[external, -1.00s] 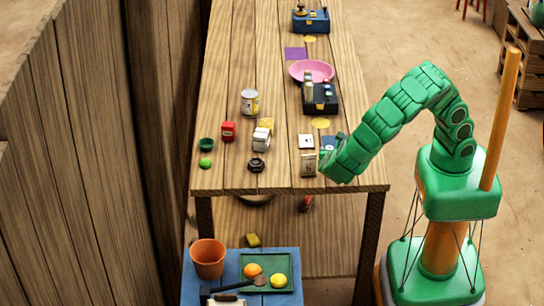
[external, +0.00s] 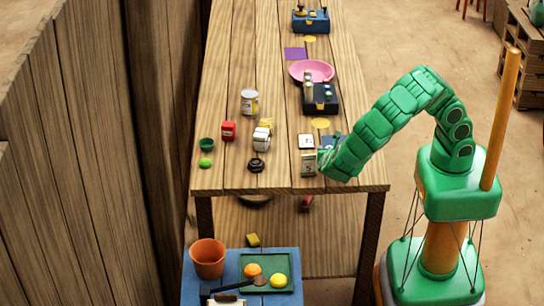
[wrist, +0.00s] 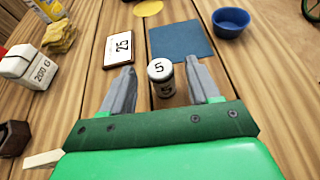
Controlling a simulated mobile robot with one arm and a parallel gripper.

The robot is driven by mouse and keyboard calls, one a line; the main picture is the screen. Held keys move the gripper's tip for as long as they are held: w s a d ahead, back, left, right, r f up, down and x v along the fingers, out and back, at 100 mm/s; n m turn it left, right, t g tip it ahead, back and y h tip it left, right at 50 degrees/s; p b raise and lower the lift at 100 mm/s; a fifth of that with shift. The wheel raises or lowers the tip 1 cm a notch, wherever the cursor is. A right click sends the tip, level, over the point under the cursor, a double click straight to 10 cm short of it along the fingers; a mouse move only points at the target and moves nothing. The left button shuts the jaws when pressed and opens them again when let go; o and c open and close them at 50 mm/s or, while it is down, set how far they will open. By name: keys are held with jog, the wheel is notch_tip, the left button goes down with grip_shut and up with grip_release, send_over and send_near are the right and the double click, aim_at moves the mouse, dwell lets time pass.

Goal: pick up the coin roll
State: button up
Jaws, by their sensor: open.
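My gripper (wrist: 163,88) is open, with one grey finger on each side of the coin roll. In the external view my gripper (external: 309,163) is low over the near right part of the table, and I cannot make out the roll there.
A white 200 g weight (wrist: 27,66) and a yellow sponge (wrist: 61,36) are farther left.

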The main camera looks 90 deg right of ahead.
jog(key=shift+f+x, duration=0.15)
jog(key=shift+x, duration=1)
jog(key=shift+f+x, duration=0.15)
jog(key=shift+x, duration=1)
jog(key=shift+a, duration=0.1)
jog(key=shift+c, duration=0.2)
grip_shut()
jog(key=shift+r, duration=0.1)
